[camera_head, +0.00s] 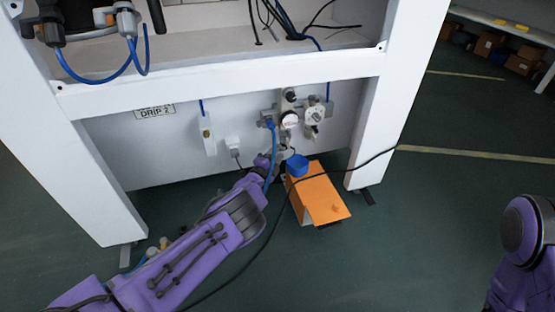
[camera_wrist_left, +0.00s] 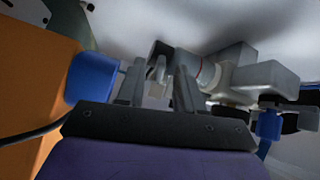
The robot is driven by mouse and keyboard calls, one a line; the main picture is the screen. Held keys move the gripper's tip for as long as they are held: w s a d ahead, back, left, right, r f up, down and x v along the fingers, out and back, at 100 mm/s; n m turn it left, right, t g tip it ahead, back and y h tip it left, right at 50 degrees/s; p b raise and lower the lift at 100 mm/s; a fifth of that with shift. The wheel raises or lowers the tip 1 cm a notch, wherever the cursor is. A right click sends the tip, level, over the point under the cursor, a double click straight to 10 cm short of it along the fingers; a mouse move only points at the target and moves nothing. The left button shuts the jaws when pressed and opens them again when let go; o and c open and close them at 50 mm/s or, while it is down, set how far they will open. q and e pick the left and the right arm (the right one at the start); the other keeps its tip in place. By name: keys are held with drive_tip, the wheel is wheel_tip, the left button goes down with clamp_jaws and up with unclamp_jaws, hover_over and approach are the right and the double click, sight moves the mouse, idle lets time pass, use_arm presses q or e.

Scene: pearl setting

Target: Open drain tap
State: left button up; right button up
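Pneumatic fittings with a round gauge (camera_head: 289,120) are mounted on the white panel under the frame's crossbar. My left gripper (camera_head: 277,165) is just below these fittings, partly hidden by my own arm and a blue hose. In the left wrist view, the two fingers of my left gripper (camera_wrist_left: 160,88) stand apart. A small pale part (camera_wrist_left: 157,88) shows between them; I cannot tell whether it is the drain tap or whether a finger touches it. A grey fitting (camera_wrist_left: 235,76) lies right of the fingers. My right gripper is out of view.
An orange box (camera_head: 318,193) stands on the floor with a blue piece (camera_head: 297,166) at its top left corner, close to my left gripper. A black cable (camera_head: 276,232) crosses my left arm's right side. White legs (camera_head: 375,125) bound the space. Floor at right is clear.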

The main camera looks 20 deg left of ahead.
use_arm(q)
drive_tip(key=shift+w, duration=0.25)
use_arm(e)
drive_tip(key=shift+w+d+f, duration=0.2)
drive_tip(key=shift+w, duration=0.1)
use_arm(q)
clamp_jaws()
